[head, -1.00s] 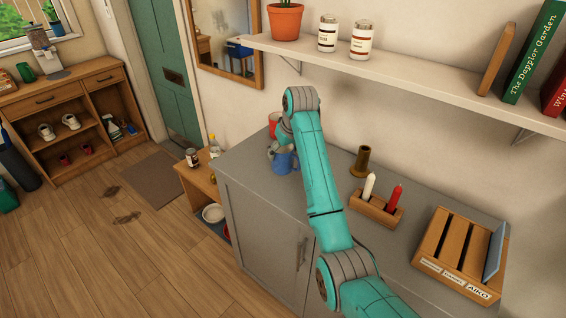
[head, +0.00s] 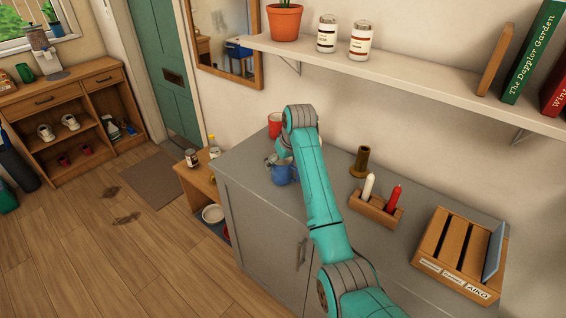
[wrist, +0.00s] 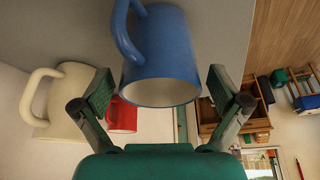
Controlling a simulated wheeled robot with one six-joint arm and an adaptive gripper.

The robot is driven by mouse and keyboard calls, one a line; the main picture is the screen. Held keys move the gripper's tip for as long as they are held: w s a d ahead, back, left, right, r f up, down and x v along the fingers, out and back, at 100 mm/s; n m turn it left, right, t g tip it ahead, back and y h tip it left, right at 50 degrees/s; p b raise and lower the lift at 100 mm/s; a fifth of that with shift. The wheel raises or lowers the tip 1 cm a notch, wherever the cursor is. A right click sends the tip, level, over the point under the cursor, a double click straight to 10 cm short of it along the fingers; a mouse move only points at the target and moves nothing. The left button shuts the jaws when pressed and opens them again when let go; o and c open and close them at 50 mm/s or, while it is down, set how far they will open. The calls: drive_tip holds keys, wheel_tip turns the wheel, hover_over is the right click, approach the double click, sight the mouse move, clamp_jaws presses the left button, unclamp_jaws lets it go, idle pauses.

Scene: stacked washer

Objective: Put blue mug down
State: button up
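The blue mug (head: 282,174) is at the far left end of the grey cabinet top (head: 330,187), seemingly resting on it; its base is not clearly shown. In the wrist view the blue mug (wrist: 163,60) lies between the fingers of my gripper (wrist: 162,85), its rim toward the palm and its handle at upper left. Both fingers are spread, with a narrow gap between each pad and the mug. In the head view my arm hides most of the gripper.
A red mug (head: 275,125) and a cream mug (wrist: 68,95) stand close by. A candle holder (head: 375,208), a brown pot-like holder (head: 361,162) and a slotted wooden box (head: 458,255) are further right on the cabinet. A shelf (head: 400,75) runs above.

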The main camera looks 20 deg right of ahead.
drive_tip(key=shift+r, duration=0.1)
drive_tip(key=v, duration=1.2)
